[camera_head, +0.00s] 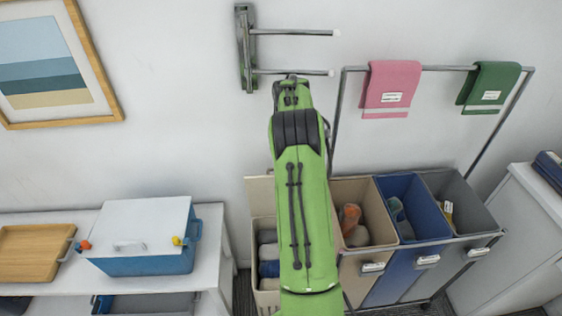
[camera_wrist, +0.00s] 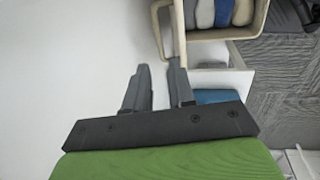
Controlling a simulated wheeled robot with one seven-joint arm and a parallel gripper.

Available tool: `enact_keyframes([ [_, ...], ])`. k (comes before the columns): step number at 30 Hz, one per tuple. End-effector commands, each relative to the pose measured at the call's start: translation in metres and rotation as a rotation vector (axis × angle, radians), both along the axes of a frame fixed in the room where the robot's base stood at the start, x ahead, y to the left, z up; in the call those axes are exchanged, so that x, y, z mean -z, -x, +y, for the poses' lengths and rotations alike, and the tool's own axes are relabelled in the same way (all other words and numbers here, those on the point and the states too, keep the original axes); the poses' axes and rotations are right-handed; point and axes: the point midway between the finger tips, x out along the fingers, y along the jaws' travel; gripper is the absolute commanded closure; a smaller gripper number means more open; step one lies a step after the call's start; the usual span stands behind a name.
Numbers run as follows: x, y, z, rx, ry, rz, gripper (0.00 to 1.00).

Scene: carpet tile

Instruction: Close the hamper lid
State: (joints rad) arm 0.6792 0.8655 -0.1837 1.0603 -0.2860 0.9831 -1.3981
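The cream hamper (camera_head: 266,291) stands on the floor against the wall, left of the sorter bins, partly hidden behind my green arm. Its lid (camera_head: 260,196) is raised, upright near the wall, and rolled cloths show inside. In the wrist view the open hamper (camera_wrist: 222,33) is at the top, with blue, white and grey rolls in it. My gripper (camera_wrist: 158,66) shows there with its two dark fingers apart and nothing seen between them. The fingertips are just below and left of the hamper; I cannot tell whether they touch it. In the head view my arm hides the gripper.
Sorter bins in tan (camera_head: 360,199), blue (camera_head: 412,208) and grey (camera_head: 460,200) stand right of the hamper under a rail with pink (camera_head: 391,84) and green (camera_head: 490,84) towels. A blue cooler (camera_head: 150,263) sits on a white shelf at left. A wall rack (camera_head: 246,45) projects above.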

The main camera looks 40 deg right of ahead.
Motion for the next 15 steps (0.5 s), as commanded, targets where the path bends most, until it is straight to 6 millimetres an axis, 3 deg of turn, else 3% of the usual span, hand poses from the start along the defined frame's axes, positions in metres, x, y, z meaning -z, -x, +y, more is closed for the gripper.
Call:
enact_keyframes([
  [1,0.016,-0.002,-0.001,0.000,-0.004,0.003,0.76],
  [9,0.082,-0.014,-0.010,0.001,-0.003,0.002,0.76],
  [15,0.114,-0.020,-0.016,0.001,-0.002,0.000,0.76],
])
